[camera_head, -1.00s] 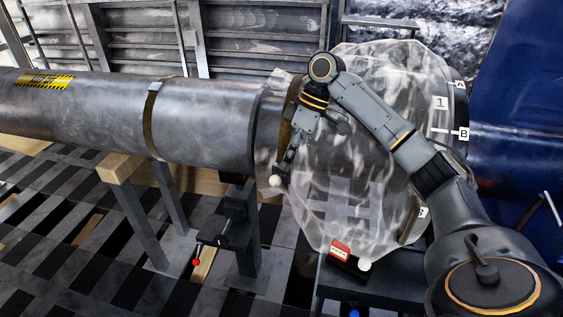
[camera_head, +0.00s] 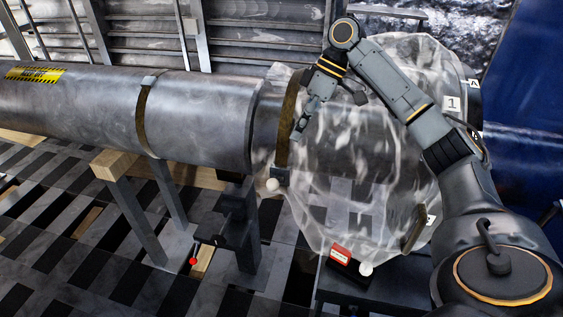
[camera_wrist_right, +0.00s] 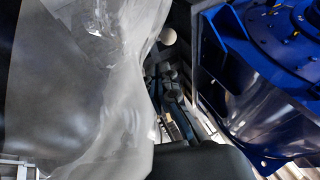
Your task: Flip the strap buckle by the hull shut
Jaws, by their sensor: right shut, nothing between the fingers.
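A brown strap (camera_head: 287,124) runs round the narrower pipe section beside the clear plastic sheet. A small dark buckle (camera_head: 280,174) sits at its lower end, with a white ball knob (camera_head: 272,185) just below and left of it. The buckle is too small to tell whether it is flipped shut. My right gripper (camera_head: 297,135) is shut and empty, in front of the strap and above the buckle, apart from the knob. In the right wrist view, a white ball (camera_wrist_right: 168,36) shows at the top, right of the sheet. My left gripper is out of view.
The clear plastic sheet (camera_head: 345,215) covers the pipe's end flange. A large blue body (camera_head: 525,130) stands at the right. A second strap (camera_head: 145,120) circles the grey pipe (camera_head: 205,115). A red-labelled box (camera_head: 340,254) and another white knob (camera_head: 366,268) sit below the sheet.

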